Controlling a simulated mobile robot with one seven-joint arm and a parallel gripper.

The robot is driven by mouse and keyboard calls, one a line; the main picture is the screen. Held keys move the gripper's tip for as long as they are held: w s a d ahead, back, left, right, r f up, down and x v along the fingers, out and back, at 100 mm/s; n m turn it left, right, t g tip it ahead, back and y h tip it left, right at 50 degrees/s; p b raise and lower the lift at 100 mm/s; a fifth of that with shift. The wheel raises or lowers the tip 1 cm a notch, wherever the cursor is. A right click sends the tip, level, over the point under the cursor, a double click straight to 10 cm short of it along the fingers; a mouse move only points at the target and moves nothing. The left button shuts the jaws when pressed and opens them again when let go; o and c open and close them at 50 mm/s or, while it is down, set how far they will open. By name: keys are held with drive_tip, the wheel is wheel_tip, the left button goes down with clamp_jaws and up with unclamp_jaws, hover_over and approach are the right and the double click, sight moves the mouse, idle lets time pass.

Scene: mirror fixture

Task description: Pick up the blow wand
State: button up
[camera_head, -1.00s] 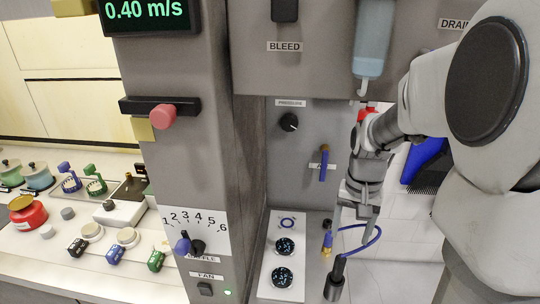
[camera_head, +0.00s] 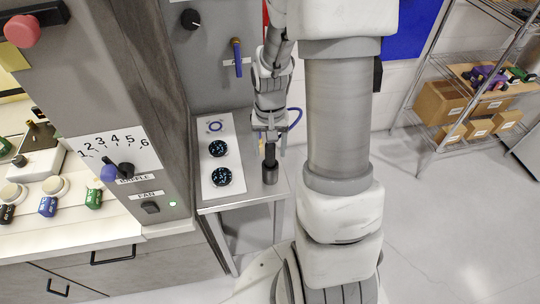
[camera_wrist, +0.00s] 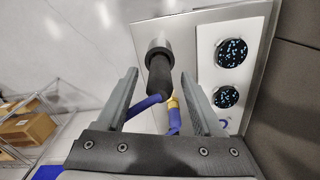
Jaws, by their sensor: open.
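The blow wand (camera_head: 270,157) is a black handle standing upright in a dark round holder (camera_head: 270,175) at the front right of a small steel shelf. It also shows in the wrist view (camera_wrist: 160,78), with a blue hose (camera_wrist: 149,103) running from its near end. My gripper (camera_head: 271,141) points down just above the wand in the head view. In the wrist view my gripper (camera_wrist: 159,76) is open, with the wand lined up between its two fingers. Neither finger visibly touches it. I cannot tell whether the fingertips reach past its top.
A white panel (camera_head: 225,130) with two dark speckled discs lies left of the wand. A brass fitting (camera_wrist: 173,103) on blue hose sits close to the right finger. The grey cabinet column (camera_head: 120,95) stands to the left. A wire rack (camera_head: 425,130) with boxes stands far right.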

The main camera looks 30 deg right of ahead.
drive_tip(key=shift+f, duration=0.65)
clamp_jaws()
